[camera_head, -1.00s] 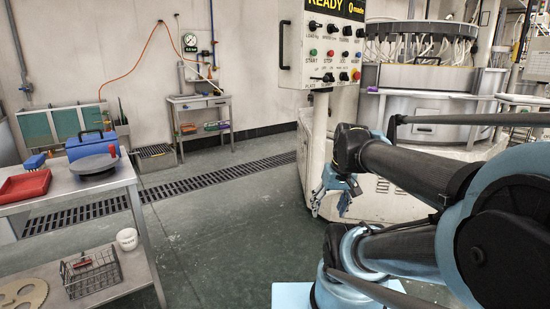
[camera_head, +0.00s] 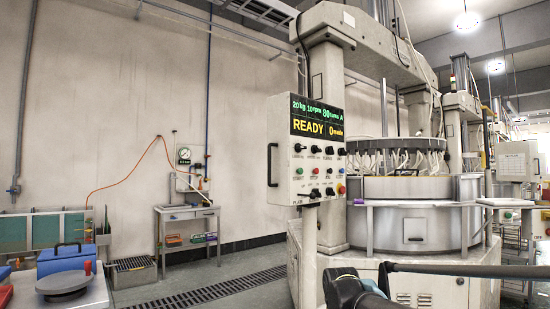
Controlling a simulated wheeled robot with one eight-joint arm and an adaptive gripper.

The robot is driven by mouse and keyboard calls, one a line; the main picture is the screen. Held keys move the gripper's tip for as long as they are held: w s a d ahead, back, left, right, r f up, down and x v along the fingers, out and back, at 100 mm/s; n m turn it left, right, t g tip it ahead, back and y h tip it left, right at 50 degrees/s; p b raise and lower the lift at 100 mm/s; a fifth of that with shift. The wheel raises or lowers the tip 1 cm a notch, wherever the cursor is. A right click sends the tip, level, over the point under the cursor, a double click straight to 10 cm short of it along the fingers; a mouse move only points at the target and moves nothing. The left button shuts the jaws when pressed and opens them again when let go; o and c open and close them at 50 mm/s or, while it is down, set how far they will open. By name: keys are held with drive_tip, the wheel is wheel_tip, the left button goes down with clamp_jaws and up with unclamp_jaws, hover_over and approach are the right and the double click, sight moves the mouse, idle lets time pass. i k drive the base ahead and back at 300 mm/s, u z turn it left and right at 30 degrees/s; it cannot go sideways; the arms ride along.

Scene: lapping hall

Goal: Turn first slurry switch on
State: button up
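A white control box (camera_head: 306,175) stands on a post in the middle, facing me. Its lit display (camera_head: 317,122) reads READY. Below it are rows of small dark knobs, with a green button (camera_head: 299,170), a red button (camera_head: 314,170) and a red knob (camera_head: 341,188). The labels are too small to read, so I cannot tell which control, if any, is the first slurry switch, or its position. Part of my arm shows at the bottom edge, below the box. My gripper is out of view.
A large round lapping machine (camera_head: 415,225) stands behind the box to the right. A grey bar (camera_head: 460,270) crosses low at the right. A small side table (camera_head: 187,215) and a wall gauge (camera_head: 184,155) are at the back left. A blue case (camera_head: 66,260) is at lower left.

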sight(317, 191)
drive_tip(key=k, duration=1.3)
drive_tip(key=z, duration=0.4)
drive_tip(key=i, duration=1.6)
drive_tip(key=u, duration=0.4)
